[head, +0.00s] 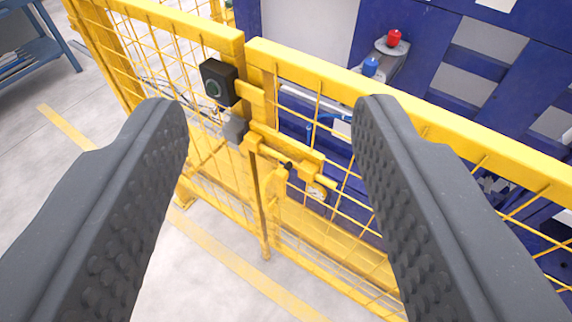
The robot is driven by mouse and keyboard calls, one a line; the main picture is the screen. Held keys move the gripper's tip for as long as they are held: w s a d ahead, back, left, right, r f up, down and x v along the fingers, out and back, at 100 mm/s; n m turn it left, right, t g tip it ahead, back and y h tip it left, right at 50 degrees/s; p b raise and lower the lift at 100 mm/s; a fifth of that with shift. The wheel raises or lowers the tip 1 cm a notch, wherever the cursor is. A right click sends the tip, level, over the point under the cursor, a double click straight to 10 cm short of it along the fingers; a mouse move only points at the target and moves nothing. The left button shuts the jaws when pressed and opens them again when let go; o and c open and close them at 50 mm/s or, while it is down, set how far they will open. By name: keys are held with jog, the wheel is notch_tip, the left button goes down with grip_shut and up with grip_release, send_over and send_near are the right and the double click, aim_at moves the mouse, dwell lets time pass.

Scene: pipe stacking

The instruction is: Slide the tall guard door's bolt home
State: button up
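The yellow mesh guard door (400,108) fills the right half of the head view, its top rail sloping down to the right. Its yellow bolt assembly (290,152) sits near the door's left edge, between my fingers in the picture. A small dark knob (287,166) shows on it. A grey block (235,130) sits just left of the bolt, near the gap between door and fence panel. I cannot tell how far the bolt reaches across. My gripper (272,112) is open and empty, with its dark studded fingers wide apart, apparently short of the bolt and not touching it.
A yellow mesh fence panel (175,22) stands left of the door, with a black box (217,83) near its edge. Behind the door is a blue machine (455,60) with red (394,38) and blue (371,66) buttons. Clear grey floor (60,160) lies at left.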

jog(key=w+a+f+t+y+p, duration=0.1)
jog(key=w+a+f+p, duration=0.1)
jog(key=w+a+f, duration=0.55)
jog(key=w+a+f+t+p, duration=0.1)
jog(key=w+a+f+p, duration=0.3)
jog(key=w+f, duration=0.6)
jog(key=n+g+h+p, duration=0.2)
jog(key=h, duration=0.9)
send_near(278, 178)
jog(key=x, duration=1.2)
jog(key=shift+w+f+b, duration=0.1)
jog(key=shift+b, duration=0.2)
grip_shut()
